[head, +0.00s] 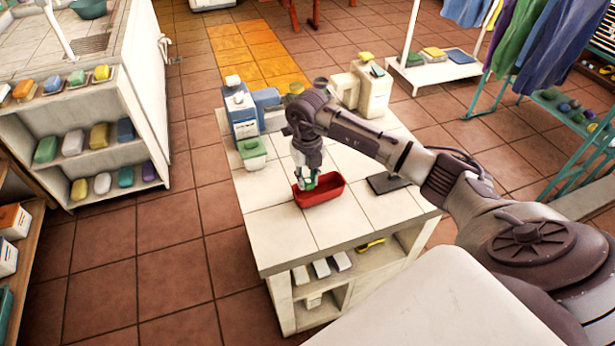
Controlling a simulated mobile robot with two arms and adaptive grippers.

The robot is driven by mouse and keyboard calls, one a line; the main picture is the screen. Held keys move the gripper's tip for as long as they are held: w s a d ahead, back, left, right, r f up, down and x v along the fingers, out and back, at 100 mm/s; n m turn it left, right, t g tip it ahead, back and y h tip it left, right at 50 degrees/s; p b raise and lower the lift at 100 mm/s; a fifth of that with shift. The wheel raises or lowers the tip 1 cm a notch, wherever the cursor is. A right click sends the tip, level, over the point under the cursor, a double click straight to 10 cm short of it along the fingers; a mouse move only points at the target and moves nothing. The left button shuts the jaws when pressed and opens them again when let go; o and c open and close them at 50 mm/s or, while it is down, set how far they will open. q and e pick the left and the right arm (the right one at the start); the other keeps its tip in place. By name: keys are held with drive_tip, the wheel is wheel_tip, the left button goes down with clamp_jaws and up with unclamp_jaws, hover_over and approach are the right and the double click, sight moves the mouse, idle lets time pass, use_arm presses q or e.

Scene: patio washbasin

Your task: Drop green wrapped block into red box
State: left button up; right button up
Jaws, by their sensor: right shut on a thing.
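The red box (325,195) sits on the white tiled top of the low table, near its middle. My right gripper (304,180) points down at the left part of the box. It is shut on the green wrapped block (309,184), of which only a small part shows between the fingers. The block is at the box opening; I cannot tell whether it touches the box floor. My left gripper is not in view.
A green-lidded container (252,151) and a blue-and-white container (241,112) stand left of my arm on the table (290,233). A dark flat tray (387,183) lies right of the box. A cream dispenser (371,90) stands at the back. The table's front is clear.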

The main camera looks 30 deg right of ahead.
drive_tip(key=o, duration=0.9)
wheel_tip(320, 180, up, 12)
drive_tip(key=shift+a, duration=0.1)
idle(0.6)
